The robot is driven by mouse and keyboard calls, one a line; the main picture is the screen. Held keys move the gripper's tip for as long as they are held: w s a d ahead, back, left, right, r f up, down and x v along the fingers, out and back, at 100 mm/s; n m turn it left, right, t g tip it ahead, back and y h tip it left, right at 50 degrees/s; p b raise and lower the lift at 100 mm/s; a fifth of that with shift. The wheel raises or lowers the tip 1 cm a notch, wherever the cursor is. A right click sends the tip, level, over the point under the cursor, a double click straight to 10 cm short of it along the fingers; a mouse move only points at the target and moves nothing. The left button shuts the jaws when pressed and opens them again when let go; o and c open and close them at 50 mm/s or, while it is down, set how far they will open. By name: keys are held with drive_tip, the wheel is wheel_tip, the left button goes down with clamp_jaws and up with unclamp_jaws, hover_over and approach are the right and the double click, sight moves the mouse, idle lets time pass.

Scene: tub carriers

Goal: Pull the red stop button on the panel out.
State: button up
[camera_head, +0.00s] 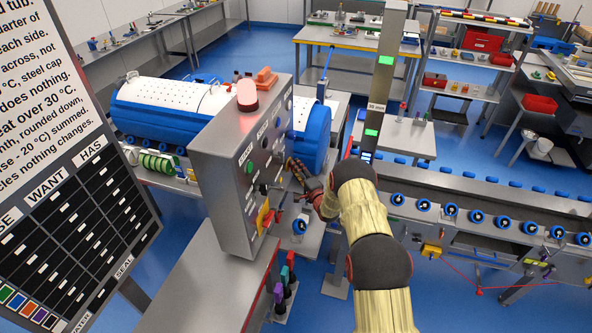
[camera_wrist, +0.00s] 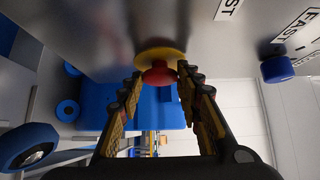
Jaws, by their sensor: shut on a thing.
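The red stop button (camera_wrist: 159,76) shows in the wrist view on a round yellow base (camera_wrist: 160,56) fixed to the grey panel face. My gripper (camera_wrist: 160,80) has a finger on each side of the button and is shut on it. In the head view the grey panel box (camera_head: 222,185) stands left of centre, and my gripper (camera_head: 302,178) reaches its right-hand face. The stop button cannot be made out in the head view. How far out the button stands is hard to tell.
A red beacon (camera_head: 247,96) sits on the panel box. A green button (camera_head: 249,168) and a yellow part (camera_head: 263,216) are on its faces. A blue knob (camera_wrist: 277,69) lies right of my gripper. A roller conveyor (camera_head: 480,198) is at right, a white-and-blue tub (camera_head: 180,105) behind.

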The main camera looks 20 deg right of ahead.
clamp_jaws()
drive_tip(key=shift+s+d+f+b, duration=0.1)
drive_tip(key=shift+s+d+b, duration=0.5)
drive_tip(key=shift+b, duration=0.25)
drive_tip(key=o, duration=1.2)
unclamp_jaws()
drive_tip(key=shift+d, duration=0.15)
drive_tip(key=shift+s, duration=0.1)
drive_tip(key=s, duration=0.4)
drive_tip(key=s+d, duration=0.1)
drive_tip(key=s, duration=0.6)
drive_tip(key=shift+s+d, duration=0.2)
drive_tip(key=shift+s, duration=0.15)
